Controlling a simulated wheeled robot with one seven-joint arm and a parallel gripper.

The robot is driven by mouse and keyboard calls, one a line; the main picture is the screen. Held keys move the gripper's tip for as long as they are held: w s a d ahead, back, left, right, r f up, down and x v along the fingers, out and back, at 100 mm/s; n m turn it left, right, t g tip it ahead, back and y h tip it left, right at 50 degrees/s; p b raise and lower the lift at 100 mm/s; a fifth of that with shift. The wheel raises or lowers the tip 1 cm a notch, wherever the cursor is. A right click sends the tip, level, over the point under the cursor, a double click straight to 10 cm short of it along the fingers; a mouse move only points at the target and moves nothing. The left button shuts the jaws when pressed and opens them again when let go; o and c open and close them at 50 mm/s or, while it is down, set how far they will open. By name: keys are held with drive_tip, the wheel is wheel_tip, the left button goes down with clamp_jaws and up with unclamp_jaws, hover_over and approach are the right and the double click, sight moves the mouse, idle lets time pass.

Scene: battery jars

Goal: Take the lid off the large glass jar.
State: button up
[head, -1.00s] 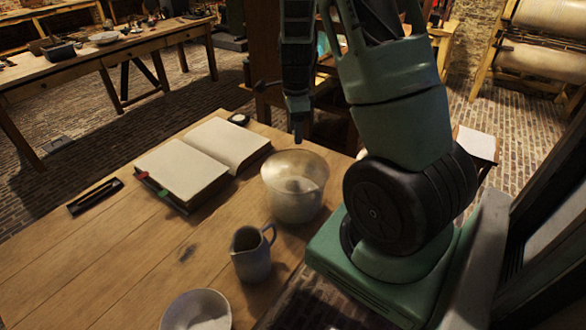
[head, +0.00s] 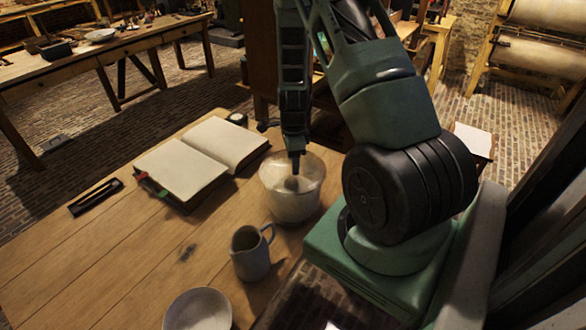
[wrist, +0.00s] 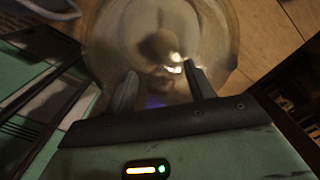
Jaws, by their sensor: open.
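The large glass jar (head: 291,208) stands near the right edge of the wooden table in the head view. In the wrist view, a clear round glass lid (wrist: 208,38) shows from above, with a rounded darker knob (wrist: 158,46) near its middle. My gripper (wrist: 158,78) is open, with one finger on each side below the knob in that picture; I see no grip on it. In the head view my gripper (head: 294,160) points down over the jar's top. Whether the fingers touch the lid cannot be told.
A blue-grey jug (head: 250,254) stands close in front of the jar, and a white bowl (head: 198,310) is nearer the front. An open book (head: 185,172) lies left of the jar, with a dark pen tray (head: 95,197) farther left.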

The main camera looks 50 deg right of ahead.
drive_tip(key=c, duration=1)
clamp_jaws()
drive_tip(key=shift+r, duration=0.1)
